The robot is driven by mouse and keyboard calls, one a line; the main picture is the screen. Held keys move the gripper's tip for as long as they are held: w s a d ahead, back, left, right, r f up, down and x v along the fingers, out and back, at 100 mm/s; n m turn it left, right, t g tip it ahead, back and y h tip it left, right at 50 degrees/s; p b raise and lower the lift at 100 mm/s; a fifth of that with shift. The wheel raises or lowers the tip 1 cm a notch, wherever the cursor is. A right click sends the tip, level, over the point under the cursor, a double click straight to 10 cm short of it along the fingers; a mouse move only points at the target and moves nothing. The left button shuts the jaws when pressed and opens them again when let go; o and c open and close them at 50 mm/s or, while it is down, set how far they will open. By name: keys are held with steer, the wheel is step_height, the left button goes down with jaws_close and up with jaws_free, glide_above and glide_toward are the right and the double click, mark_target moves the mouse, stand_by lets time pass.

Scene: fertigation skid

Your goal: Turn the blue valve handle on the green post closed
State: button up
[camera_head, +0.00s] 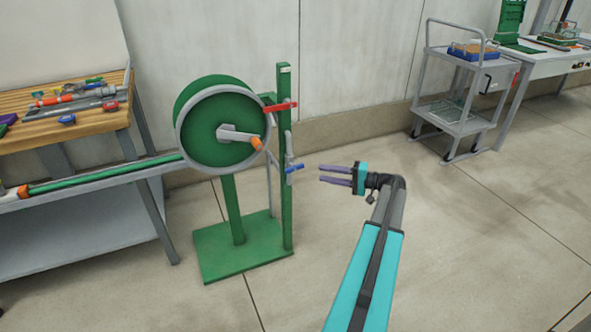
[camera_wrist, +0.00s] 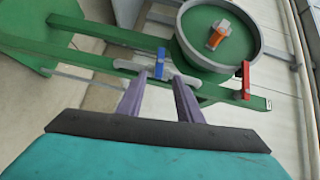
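The blue valve handle (camera_head: 295,168) sits on a grey pipe fitting at mid-height of the green post (camera_head: 286,215). It sticks out to the right, roughly level. My gripper (camera_head: 321,173) is just right of it in the head view, pointing left, with a small gap between. In the wrist view the blue handle (camera_wrist: 160,62) lies across the post (camera_wrist: 95,61), just beyond and between the purple fingertips (camera_wrist: 158,82). The fingers are apart and empty, and I see no contact with the handle.
A red handle (camera_head: 280,107) is higher on the same post. A green hose reel (camera_head: 217,130) with an orange-knobbed crank stands left. A wooden-topped bench (camera_head: 90,122) is further left, and a grey cart (camera_head: 455,115) stands at the back right. Floor around my arm is clear.

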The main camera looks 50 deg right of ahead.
mark_target(297, 169)
steer(key=b+x, duration=0.1)
steer(key=x, duration=1.2)
steer(key=shift+w, duration=0.1)
jaws_close()
